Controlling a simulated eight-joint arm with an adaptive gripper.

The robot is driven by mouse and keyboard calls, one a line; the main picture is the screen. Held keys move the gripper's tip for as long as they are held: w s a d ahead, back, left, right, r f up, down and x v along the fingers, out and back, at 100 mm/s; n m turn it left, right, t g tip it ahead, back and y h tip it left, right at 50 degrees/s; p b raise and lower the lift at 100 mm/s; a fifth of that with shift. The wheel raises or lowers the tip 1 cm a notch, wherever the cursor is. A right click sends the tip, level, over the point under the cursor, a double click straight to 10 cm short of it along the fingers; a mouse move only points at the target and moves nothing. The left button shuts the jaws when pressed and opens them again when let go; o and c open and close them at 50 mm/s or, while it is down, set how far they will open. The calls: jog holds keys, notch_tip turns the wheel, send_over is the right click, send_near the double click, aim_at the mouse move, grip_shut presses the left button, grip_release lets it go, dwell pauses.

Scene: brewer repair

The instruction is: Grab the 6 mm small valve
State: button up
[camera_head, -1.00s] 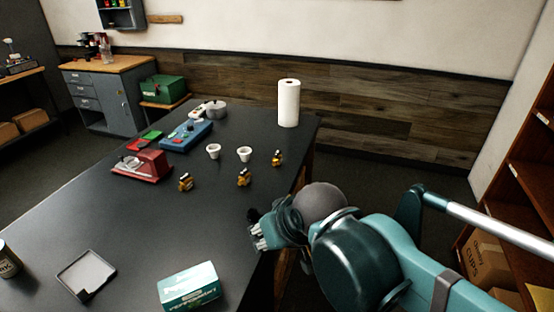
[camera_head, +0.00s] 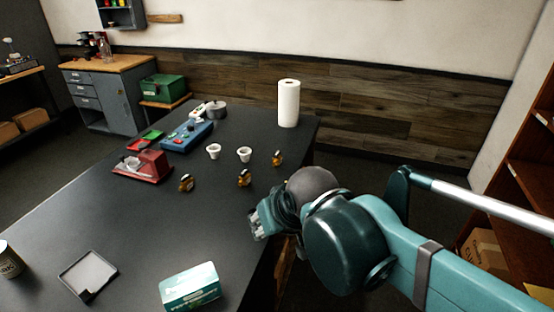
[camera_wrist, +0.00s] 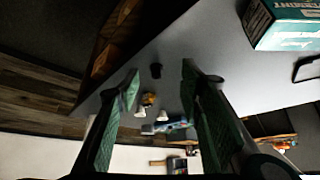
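Three small brass-and-black valves stand on the dark table in the head view: a left valve (camera_head: 186,183), a middle valve (camera_head: 244,178) and a right valve (camera_head: 277,158). I cannot tell from their looks which is the 6 mm one. My gripper (camera_head: 256,222) is over the table's right edge, nearer to me than the valves and apart from them. In the wrist view my gripper (camera_wrist: 161,76) is open, its green-padded fingers wide apart with nothing held. A yellowish valve (camera_wrist: 149,99) and a dark small object (camera_wrist: 156,70) show beyond, between the fingers.
A teal box (camera_head: 190,287) and a grey tray (camera_head: 87,275) lie in front. The table's middle is clear.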

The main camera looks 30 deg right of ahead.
jog(key=w+d+r+m+g+h+p, duration=0.1)
jog(key=w+d+r+p, duration=0.15)
jog(key=w, duration=0.35)
jog(key=w+d+r+m+p, duration=0.1)
jog(key=w+d+r+p, duration=0.15)
jog(key=w+r, duration=0.2)
jog(key=m+g+h+p, duration=0.25)
jog(key=m+p, duration=0.55)
jog(key=p, duration=0.7)
send_over(278, 153)
jog(key=s+a, duration=0.2)
jog(key=shift+g, duration=0.35)
jog(key=f, duration=1)
jog(key=shift+w+a+f, duration=0.1)
jog(key=shift+w+f, duration=0.1)
jog(key=shift+w, duration=0.05)
jog(key=shift+f, duration=0.1)
jog(key=shift+w+d+f, duration=0.25)
jog(key=shift+f, duration=0.4)
jog(key=shift+d+f, duration=0.1)
jog(key=shift+f, duration=0.35)
